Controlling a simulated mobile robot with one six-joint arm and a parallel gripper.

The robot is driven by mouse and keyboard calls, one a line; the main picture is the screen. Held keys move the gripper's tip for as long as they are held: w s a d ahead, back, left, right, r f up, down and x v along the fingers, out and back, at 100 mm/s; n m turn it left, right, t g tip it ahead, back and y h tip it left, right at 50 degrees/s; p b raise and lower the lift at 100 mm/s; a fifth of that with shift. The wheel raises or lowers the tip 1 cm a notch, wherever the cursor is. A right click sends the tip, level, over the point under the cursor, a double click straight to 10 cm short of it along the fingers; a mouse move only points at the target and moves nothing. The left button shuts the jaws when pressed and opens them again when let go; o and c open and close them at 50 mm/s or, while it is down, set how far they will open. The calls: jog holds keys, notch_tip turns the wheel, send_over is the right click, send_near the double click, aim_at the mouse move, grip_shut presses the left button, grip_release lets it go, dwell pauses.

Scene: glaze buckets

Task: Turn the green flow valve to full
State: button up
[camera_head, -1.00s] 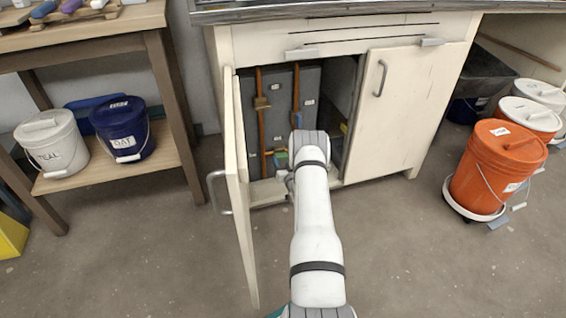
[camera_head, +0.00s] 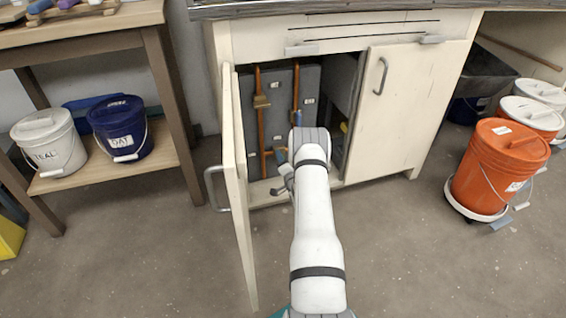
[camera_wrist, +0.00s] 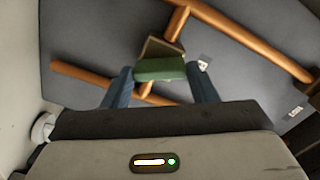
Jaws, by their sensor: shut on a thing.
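The green flow valve (camera_wrist: 160,69) shows in the wrist view as a green handle on a brass body on a copper pipe. The handle lies crosswise to the pipe in that view. My gripper (camera_wrist: 160,88) has one blue finger at each end of the handle and is shut on it. In the head view my gripper (camera_head: 278,174) is inside the open cabinet, low near its floor. My arm and wrist hide the green handle there.
The cabinet's left door (camera_head: 241,190) stands open close to my arm's left; its right door (camera_head: 408,110) is shut. Copper pipes (camera_head: 261,120) run up the grey back panel. An orange bucket (camera_head: 497,168) stands at right. A shelf with white and blue buckets (camera_head: 121,128) stands at left.

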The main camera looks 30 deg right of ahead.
jog(key=m, duration=0.5)
jog(key=shift+m, duration=0.4)
jog(key=shift+b, duration=0.3)
jog(key=o, duration=1)
jog(key=p+v, duration=0.3)
jog(key=v, duration=0.4)
jog(key=shift+s, duration=0.4)
jog(key=shift+f, duration=0.1)
